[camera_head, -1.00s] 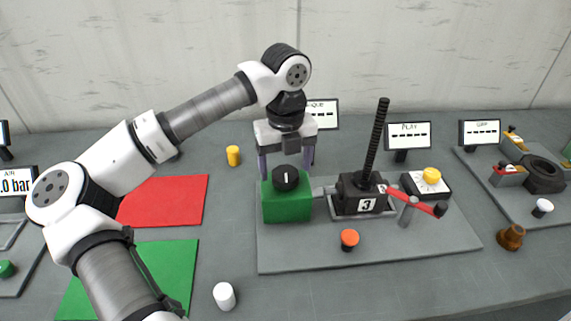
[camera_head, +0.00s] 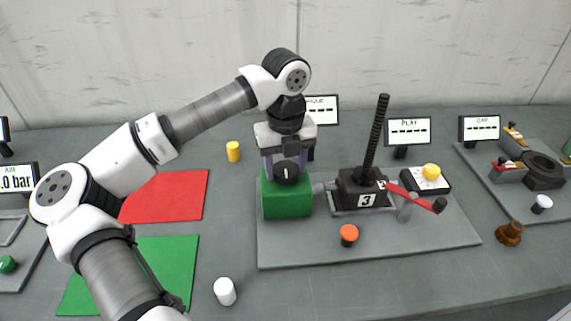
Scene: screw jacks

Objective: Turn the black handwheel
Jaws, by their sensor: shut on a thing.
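The black handwheel (camera_head: 286,173) sits on top of a green block (camera_head: 287,204) at the left end of a grey plate, with a white line on it. My gripper (camera_head: 286,172) is directly above the block, fingers pointing down. It is shut on the handwheel, one purple finger at each side. The block joins a black jack body (camera_head: 357,190) marked 3 on its right. A tall threaded screw (camera_head: 376,138) rises from that body, and a red crank (camera_head: 417,197) sticks out to the right.
An orange-topped knob (camera_head: 349,233) stands on the plate in front. A yellow button box (camera_head: 429,178) is right of the jack. Red (camera_head: 170,197) and green (camera_head: 135,270) mats lie left. White (camera_head: 224,291) and yellow (camera_head: 233,151) cylinders stand on the table. Display panels line the back.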

